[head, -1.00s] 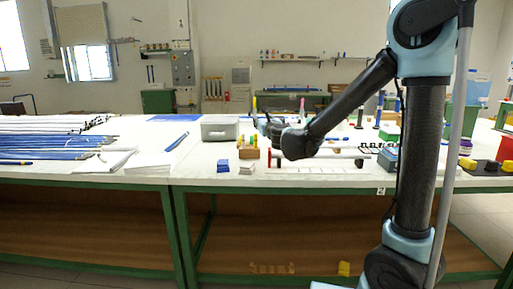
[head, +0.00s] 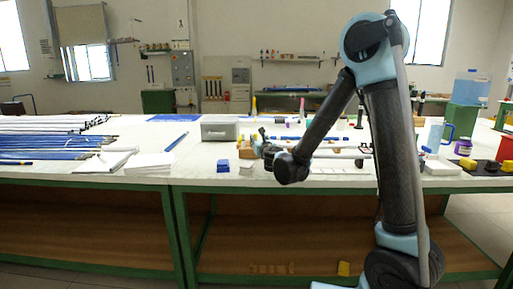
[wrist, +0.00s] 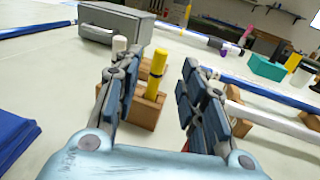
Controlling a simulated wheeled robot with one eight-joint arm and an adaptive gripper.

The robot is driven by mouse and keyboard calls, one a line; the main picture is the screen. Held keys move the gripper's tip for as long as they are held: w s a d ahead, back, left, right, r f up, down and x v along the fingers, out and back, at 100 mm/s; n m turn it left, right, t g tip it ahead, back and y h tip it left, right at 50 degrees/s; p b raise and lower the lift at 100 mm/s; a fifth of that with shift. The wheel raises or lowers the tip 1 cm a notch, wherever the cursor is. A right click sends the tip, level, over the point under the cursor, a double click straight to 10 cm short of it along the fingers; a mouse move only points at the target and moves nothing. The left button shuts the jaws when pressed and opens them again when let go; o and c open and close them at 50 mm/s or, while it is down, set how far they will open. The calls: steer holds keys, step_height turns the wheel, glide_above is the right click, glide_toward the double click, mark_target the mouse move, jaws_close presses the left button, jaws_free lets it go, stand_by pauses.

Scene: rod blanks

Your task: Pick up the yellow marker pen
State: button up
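The yellow marker pen (wrist: 157,73) stands upright in a wooden block (wrist: 147,106) in the wrist view. My gripper (wrist: 158,62) is open, with its two dark padded fingers on either side of the pen in the picture. I cannot tell how far the fingertips are from it. A pale, white-topped item (wrist: 119,44) shows behind the left finger, which hides part of the block.
A grey box (head: 219,128) stands behind and left of the block. White rods on wooden supports (wrist: 270,118) run right of my gripper. A teal block (wrist: 267,67) stands farther back.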

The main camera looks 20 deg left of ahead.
mark_target(256, 136)
steer(key=shift+x, duration=3.3)
jaws_close()
